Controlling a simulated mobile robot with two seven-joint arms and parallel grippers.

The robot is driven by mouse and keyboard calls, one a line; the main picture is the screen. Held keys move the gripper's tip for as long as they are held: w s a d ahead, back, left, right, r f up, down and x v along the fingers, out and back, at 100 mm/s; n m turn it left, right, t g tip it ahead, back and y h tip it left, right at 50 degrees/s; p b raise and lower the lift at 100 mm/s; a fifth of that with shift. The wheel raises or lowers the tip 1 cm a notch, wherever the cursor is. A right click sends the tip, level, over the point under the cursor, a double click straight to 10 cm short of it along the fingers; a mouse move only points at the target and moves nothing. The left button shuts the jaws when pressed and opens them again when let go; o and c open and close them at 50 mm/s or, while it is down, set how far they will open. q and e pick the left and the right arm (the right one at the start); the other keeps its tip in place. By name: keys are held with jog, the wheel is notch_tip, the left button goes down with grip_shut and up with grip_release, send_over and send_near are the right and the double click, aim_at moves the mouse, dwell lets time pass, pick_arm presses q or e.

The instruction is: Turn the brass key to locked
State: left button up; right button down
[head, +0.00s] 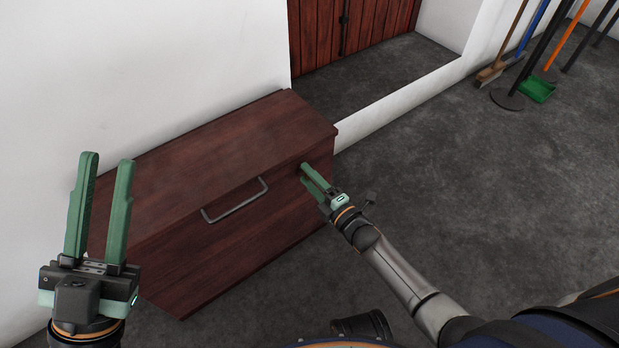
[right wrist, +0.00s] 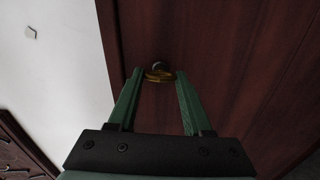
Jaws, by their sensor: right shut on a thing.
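The brass key (right wrist: 158,75) sits in a round lock (right wrist: 159,64) on the front of a dark red-brown wooden chest (head: 225,140). In the right wrist view the key's bow lies crosswise between the fingertips of my right gripper (right wrist: 159,76), which is shut on it. In the head view my right gripper (head: 304,173) reaches the chest front near its right end and hides the key. My left gripper (head: 106,162) is open and empty, raised in front of the chest's left end.
A grey bar handle (head: 235,201) sticks out from the chest front, left of my right gripper. A white wall (head: 140,60) stands behind the chest. Brooms and a green dustpan (head: 537,90) stand at the far right. The grey floor (head: 450,170) is clear in between.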

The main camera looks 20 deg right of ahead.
jog(key=shift+n, duration=0.5)
jog(key=shift+c, duration=1.6)
grip_release()
jog(key=p+v, duration=0.4)
jog(key=v, duration=0.8)
jog(key=shift+s, duration=0.25)
